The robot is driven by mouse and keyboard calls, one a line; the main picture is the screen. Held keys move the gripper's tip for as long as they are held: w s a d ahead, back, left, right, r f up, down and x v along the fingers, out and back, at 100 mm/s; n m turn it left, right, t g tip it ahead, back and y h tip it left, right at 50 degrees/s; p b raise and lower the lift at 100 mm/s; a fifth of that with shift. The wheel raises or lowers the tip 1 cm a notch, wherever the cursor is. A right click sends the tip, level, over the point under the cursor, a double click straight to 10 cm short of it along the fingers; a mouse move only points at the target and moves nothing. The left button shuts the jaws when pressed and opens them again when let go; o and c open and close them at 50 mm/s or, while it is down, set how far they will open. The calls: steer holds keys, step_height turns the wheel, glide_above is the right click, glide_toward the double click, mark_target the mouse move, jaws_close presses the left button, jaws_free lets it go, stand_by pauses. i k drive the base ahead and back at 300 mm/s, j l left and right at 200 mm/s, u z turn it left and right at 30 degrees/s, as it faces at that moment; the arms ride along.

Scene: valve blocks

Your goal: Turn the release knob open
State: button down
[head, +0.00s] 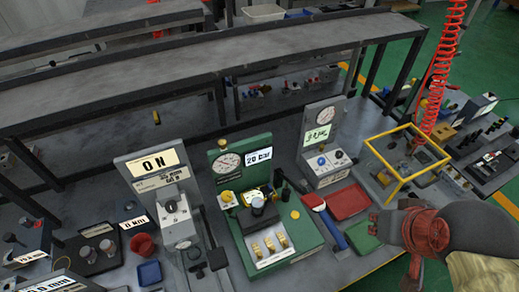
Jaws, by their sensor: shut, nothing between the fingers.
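My gripper (378,216) is at the lower right, dark red, at the end of my tan and grey arm. Its fingers are small and dim here; they are shut and empty, to the right of the valve blocks and touching no knob. Behind right, a pale block (310,152) has a blue knob (321,161). I cannot tell which is the release knob.
A red tray (348,202) and a small green tray (362,239) lie between the green block and my gripper. A yellow frame (418,134) and a red coiled hose (440,75) stand behind my gripper. A long grey shelf (220,55) runs across the back.

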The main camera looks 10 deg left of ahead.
mark_target(226, 197)
steer(key=u, duration=1.35)
